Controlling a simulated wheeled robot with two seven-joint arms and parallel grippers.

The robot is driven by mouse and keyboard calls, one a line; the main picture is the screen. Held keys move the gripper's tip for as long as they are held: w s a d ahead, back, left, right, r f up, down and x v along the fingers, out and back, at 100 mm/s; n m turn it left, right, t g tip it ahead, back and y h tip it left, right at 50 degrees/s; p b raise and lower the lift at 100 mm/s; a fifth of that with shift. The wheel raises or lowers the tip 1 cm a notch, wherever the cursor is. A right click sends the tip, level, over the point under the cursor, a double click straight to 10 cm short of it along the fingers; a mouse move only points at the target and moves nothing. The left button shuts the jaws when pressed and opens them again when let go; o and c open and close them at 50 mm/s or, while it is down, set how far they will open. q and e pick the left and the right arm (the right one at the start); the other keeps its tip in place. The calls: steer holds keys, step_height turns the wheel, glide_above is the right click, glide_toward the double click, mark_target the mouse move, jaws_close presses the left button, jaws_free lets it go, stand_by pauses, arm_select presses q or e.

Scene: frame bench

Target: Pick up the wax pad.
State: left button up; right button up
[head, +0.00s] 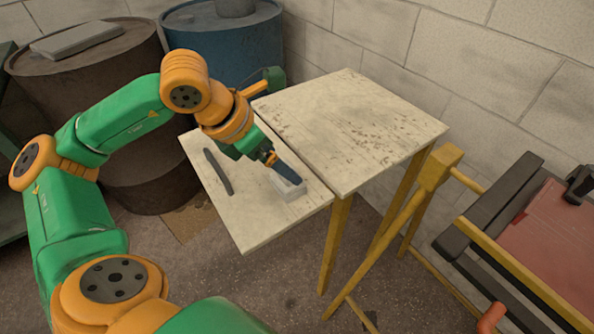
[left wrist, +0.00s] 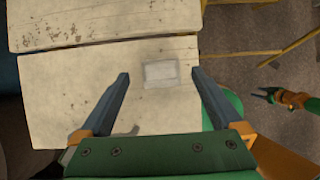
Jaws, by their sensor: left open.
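The wax pad is a pale, whitish block (head: 289,191) lying on the lower pale tabletop (head: 245,222), near its right edge. In the left wrist view the pad (left wrist: 161,73) shows as a light rectangle between my fingertips. My left gripper (head: 283,172) is just above the pad, pointing down, and hides part of it in the head view. Its two dark fingers stand wide apart with nothing held, also in the left wrist view (left wrist: 160,76). I cannot tell whether they touch the pad. My right gripper (left wrist: 268,95) shows small at the right of the left wrist view, away from the table.
A dark curved strip (head: 217,171) lies on the lower tabletop, left of the pad. A second pale tabletop (head: 350,125) adjoins behind. Yellow legs and rails (head: 400,220) stand to the right. A blue drum (head: 228,50) and a brown drum (head: 95,75) stand behind.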

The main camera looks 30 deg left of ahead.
mark_target(288, 191)
arm_select(q)
steer(key=shift+w+a+f, duration=0.1)
steer(key=shift+f, duration=0.2)
steer(key=p+x, duration=0.1)
steer(key=x, duration=0.5)
steer(key=shift+w+d+f, duration=0.1)
steer(key=shift+d+f, duration=0.1)
steer(key=shift+f, duration=0.05)
steer(key=shift+r, duration=0.1)
steer(key=c, duration=1.2)
